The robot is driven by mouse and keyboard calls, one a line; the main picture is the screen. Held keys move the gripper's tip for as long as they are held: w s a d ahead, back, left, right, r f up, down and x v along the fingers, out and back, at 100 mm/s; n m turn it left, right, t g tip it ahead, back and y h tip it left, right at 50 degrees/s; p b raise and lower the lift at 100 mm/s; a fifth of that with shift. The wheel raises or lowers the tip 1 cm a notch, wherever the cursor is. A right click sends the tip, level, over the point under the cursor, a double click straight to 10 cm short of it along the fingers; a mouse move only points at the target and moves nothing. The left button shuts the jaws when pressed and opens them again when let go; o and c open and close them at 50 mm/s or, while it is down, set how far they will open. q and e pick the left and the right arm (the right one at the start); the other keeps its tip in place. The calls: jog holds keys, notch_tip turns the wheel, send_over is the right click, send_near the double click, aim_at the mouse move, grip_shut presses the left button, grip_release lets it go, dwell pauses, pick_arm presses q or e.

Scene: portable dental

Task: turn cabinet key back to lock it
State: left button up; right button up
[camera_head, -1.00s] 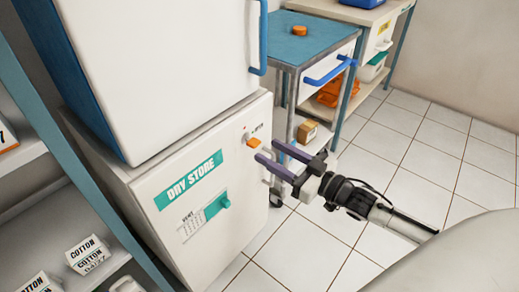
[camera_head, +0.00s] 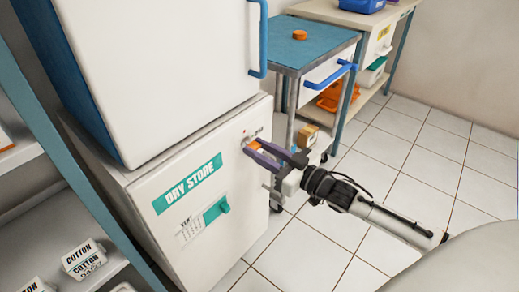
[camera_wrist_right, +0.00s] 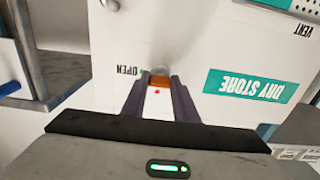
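The orange cabinet key (camera_head: 257,147) is on the upper right of the white dry store cabinet (camera_head: 165,235) front. My right gripper (camera_head: 254,147) reaches it from the right, with its two purple fingers on either side of it. In the right wrist view the key (camera_wrist_right: 159,81) fills the narrow gap between the fingertips (camera_wrist_right: 159,78), and the gripper looks shut on it. The word OPEN shows beside the key there. The fingers hide part of the key in the head view. My left gripper is not in view.
A blue-topped trolley (camera_head: 322,45) with a blue handle stands just right of the cabinet. A white unit (camera_head: 165,60) with a blue handle sits above the cabinet. Shelves with cotton boxes (camera_head: 84,259) are at left. Tiled floor (camera_head: 420,150) at right is clear.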

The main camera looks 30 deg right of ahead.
jog(key=shift+n+p, duration=0.3)
jog(key=shift+r+n, duration=0.1)
jog(key=shift+n, duration=0.2)
jog(key=shift+n+p, duration=0.3)
jog(key=shift+p, duration=0.1)
jog(key=shift+n, duration=0.4)
jog(key=n+p, duration=0.2)
jog(key=n, duration=0.2)
jog(key=shift+n, duration=0.3)
jog(key=n+p, duration=0.1)
jog(key=n, duration=0.8)
jog(key=shift+n, duration=0.4)
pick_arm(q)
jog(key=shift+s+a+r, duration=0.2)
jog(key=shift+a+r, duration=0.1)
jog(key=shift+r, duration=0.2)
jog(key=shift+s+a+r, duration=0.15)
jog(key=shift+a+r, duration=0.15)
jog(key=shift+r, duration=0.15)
pick_arm(e)
jog(key=shift+n, duration=0.6)
